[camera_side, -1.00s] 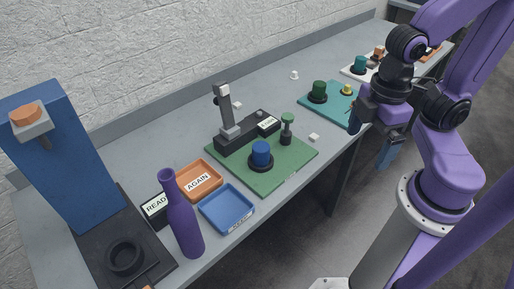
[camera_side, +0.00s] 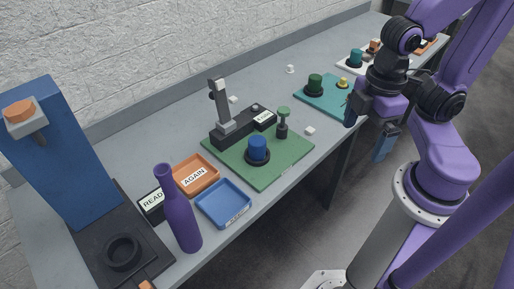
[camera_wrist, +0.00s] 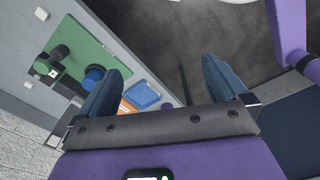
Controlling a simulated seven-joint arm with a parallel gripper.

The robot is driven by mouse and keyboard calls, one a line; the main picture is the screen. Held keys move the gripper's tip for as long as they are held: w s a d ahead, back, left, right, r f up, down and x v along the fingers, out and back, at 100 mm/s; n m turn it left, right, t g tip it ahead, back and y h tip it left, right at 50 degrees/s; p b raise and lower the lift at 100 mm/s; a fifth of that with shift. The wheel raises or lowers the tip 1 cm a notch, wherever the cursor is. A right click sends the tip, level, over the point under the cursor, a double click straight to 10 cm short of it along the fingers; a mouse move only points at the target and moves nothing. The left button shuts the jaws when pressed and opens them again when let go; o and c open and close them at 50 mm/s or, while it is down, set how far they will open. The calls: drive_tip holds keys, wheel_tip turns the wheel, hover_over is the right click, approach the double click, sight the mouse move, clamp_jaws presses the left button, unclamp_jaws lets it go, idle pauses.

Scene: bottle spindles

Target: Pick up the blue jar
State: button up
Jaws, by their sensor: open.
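The blue jar (camera_side: 258,146) stands upright in a black ring-shaped base on a green mat (camera_side: 277,172) in the side view. In the wrist view the blue jar (camera_wrist: 95,73) shows at left, close to the left finger in the picture, with the green mat (camera_wrist: 86,37) around it. My gripper (camera_side: 367,133) is open and empty. It hangs off the bench's front edge, to the right of the green mat and well apart from the jar. In the wrist view, two dark blue fingers of my gripper (camera_wrist: 162,72) stand wide apart with mostly grey floor between them.
A black stand (camera_side: 228,127) and a green knobbed post (camera_side: 283,122) flank the jar on the mat. An orange tray (camera_side: 195,176), a blue tray (camera_side: 224,204) and a purple bottle (camera_side: 178,212) are to the left.

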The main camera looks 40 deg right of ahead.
drive_tip(key=shift+c, duration=1.1)
drive_tip(key=w+a+f+n+t+h, duration=0.4)
drive_tip(key=w+a+f+n+h, duration=0.3)
drive_tip(key=w+f+h, duration=0.35)
drive_tip(key=n+t+h, duration=0.1)
drive_tip(key=n+t, duration=0.8)
drive_tip(key=t, duration=0.1)
approach(258, 153)
drive_tip(key=x, duration=1.2)
drive_tip(key=shift+d, duration=0.15)
